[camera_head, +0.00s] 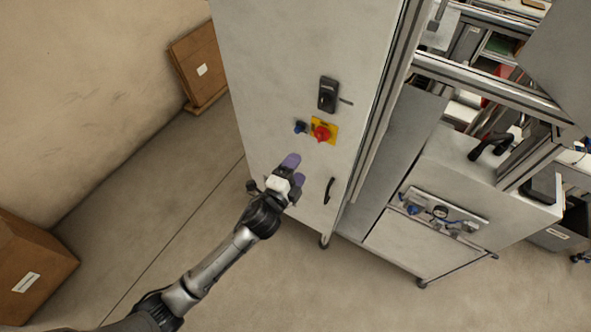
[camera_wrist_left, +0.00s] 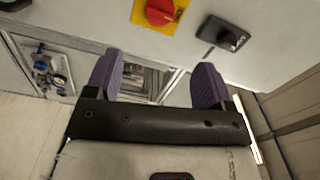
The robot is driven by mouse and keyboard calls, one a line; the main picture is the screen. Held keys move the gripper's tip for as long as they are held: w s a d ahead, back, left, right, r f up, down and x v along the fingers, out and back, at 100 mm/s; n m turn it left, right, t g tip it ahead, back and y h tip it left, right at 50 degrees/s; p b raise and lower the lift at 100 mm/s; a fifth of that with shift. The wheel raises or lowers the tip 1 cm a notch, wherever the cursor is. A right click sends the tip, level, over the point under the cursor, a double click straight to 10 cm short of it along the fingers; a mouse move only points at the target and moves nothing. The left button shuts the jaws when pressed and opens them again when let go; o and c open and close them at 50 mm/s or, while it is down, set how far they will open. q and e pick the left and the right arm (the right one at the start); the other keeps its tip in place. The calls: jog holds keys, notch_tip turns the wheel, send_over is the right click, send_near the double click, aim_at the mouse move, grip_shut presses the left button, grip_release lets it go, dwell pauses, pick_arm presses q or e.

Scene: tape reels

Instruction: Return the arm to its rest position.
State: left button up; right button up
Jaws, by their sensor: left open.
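My left arm (camera_head: 212,266) comes in from the lower left of the head view. My left gripper (camera_head: 295,169) has purple fingertips and is in front of the grey cabinet (camera_head: 292,60), below its red knob on a yellow plate (camera_head: 321,132). In the left wrist view the gripper (camera_wrist_left: 157,84) is open, with nothing between its two fingers. The red knob also shows at the top of the left wrist view (camera_wrist_left: 160,12), above the fingers. I cannot tell the exact gap between fingertips and cabinet. My right gripper is not in view.
The cabinet carries a black switch (camera_head: 327,95), a small blue button (camera_head: 300,127) and a black handle (camera_head: 329,190). A machine on a wheeled cart (camera_head: 423,240) stands to the right. Cardboard boxes (camera_head: 30,265) (camera_head: 199,62) lie at the left. Floor between them is clear.

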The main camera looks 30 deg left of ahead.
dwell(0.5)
pick_arm(q)
jog(key=s+a+f+n+g+y, duration=0.1)
jog(key=a+f+n+g+y, duration=0.2)
jog(key=n, duration=0.3)
jog(key=s+d+r+n+g+h+p, duration=0.1)
jog(key=s+n+g+p, duration=0.3)
jog(key=s, duration=1.2)
jog(key=s+d+r+n+g+h+p, duration=0.1)
jog(key=s+n+g+p, duration=0.3)
jog(key=s, duration=1.3)
jog(key=g+p, duration=0.1)
jog(key=g, duration=0.2)
jog(key=shift+n, duration=0.3)
jog(key=shift+d, duration=0.1)
